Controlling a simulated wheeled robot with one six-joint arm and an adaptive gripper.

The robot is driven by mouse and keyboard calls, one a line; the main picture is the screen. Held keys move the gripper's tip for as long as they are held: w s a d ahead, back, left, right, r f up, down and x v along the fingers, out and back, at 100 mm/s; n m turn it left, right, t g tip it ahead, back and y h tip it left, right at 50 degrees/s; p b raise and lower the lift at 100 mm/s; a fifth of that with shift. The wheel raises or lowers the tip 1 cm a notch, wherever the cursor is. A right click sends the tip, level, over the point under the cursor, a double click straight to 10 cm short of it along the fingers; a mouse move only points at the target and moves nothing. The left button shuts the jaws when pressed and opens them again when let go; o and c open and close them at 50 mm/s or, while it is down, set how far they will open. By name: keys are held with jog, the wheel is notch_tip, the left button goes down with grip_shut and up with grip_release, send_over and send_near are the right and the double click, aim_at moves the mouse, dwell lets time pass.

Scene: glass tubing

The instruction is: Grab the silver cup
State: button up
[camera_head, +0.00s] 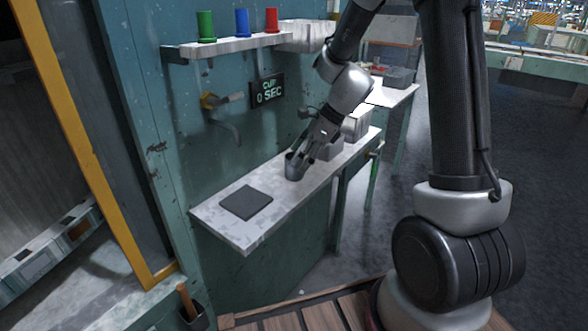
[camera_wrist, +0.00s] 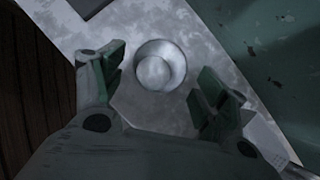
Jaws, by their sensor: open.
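The silver cup (camera_head: 294,168) stands upright on the narrow pale worktop (camera_head: 221,221), near its middle. In the wrist view the cup (camera_wrist: 159,66) shows from above as a round metal rim with a lighter round inside. My gripper (camera_head: 305,154) is just above and beside the cup in the head view and hides part of it. In the wrist view my gripper's fingers (camera_wrist: 158,82) are spread wide, one on each side of the cup, with a gap on both sides. Nothing is held.
A dark square pad (camera_head: 246,202) lies on the worktop left of the cup. A grey box (camera_head: 331,148) stands behind my gripper. Green, blue and red cylinders (camera_head: 242,23) stand on a shelf above.

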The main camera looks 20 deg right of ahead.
aim_at(286, 175)
jog(key=x, duration=0.3)
jog(key=shift+a+f, duration=0.15)
jog(key=shift+f, duration=0.1)
jog(key=shift+c, duration=0.4)
jog(key=c, duration=1.1)
jog(key=shift+o, duration=0.2)
jog(key=shift+r, duration=0.1)
